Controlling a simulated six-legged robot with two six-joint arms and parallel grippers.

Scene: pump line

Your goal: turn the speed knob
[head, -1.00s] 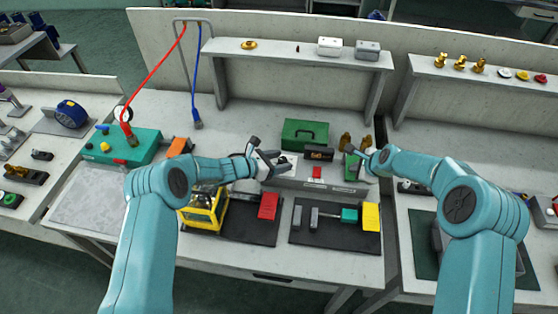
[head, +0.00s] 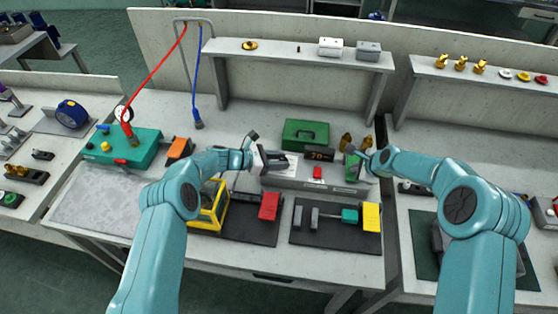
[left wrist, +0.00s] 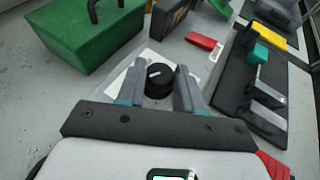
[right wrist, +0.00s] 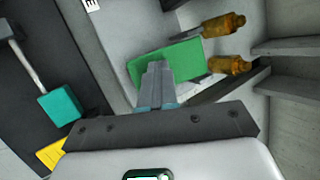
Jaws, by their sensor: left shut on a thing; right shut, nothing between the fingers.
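The speed knob (left wrist: 159,80) is black and round with a white pointer line. It sits on a white plate on the grey control box (head: 335,188). My left gripper (head: 284,161) is at the left end of that box. In the left wrist view its two fingers (left wrist: 160,88) stand on either side of the knob, closed on it. The dark display (head: 319,154) on the box shows orange digits that look like 70. My right gripper (head: 354,152) is shut and empty, its fingertips (right wrist: 156,70) over or against a green block (right wrist: 172,62); contact is unclear.
A red block (head: 317,172) sits below the display. A green toolbox (head: 305,134) stands behind the box. Brass fittings (right wrist: 220,25) are by the green block. Dark mats with a red block (head: 269,206) and a yellow block (head: 371,217) lie in front.

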